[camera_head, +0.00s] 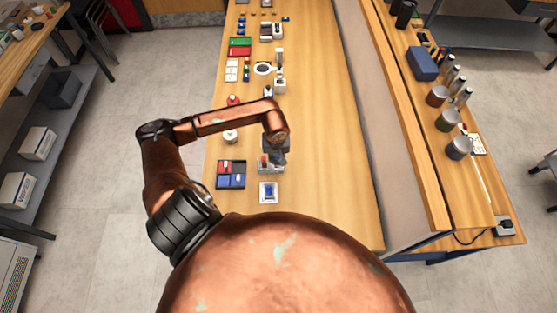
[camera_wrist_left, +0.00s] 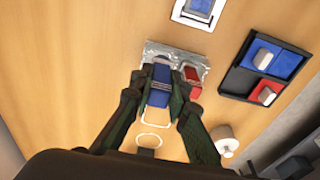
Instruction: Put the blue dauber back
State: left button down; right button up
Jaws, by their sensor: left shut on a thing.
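My left gripper (camera_wrist_left: 157,92) is shut on the blue dauber (camera_wrist_left: 160,86), which stands out between its fingers in the left wrist view. The far end of the dauber overlaps a pale, shiny rack (camera_wrist_left: 152,47); I cannot tell whether it sits in the rack or just above it. A red dauber (camera_wrist_left: 191,78) is in the rack beside the blue one. In the head view my left gripper (camera_head: 271,158) reaches down over the rack (camera_head: 264,168) and hides most of the blue dauber. My right gripper is not in view.
A dark tray (camera_wrist_left: 235,82) with red and blue pads and white-topped blocks lies beside the rack. A white-framed blue pad (camera_head: 268,192) lies nearer to me. A white round container (camera_head: 230,136) and red and green trays (camera_head: 239,51) stand farther along. The table's right side is clear.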

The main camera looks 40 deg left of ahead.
pick_arm(q)
jog(key=shift+w+a+f, duration=0.25)
jog(key=shift+w+f, duration=0.05)
jog(key=shift+f, duration=0.2)
jog(key=shift+w+a+f, duration=0.25)
jog(key=shift+w+f, duration=0.05)
jog(key=shift+f, duration=0.15)
notch_tip(320, 180, down, 3)
jog(key=shift+w+f+p, duration=0.1)
jog(key=shift+p, duration=0.85)
jog(key=shift+f, duration=0.1)
jog(key=shift+f, duration=0.1)
jog(key=c, duration=2.2)
grip_release()
jog(key=shift+o, duration=0.2)
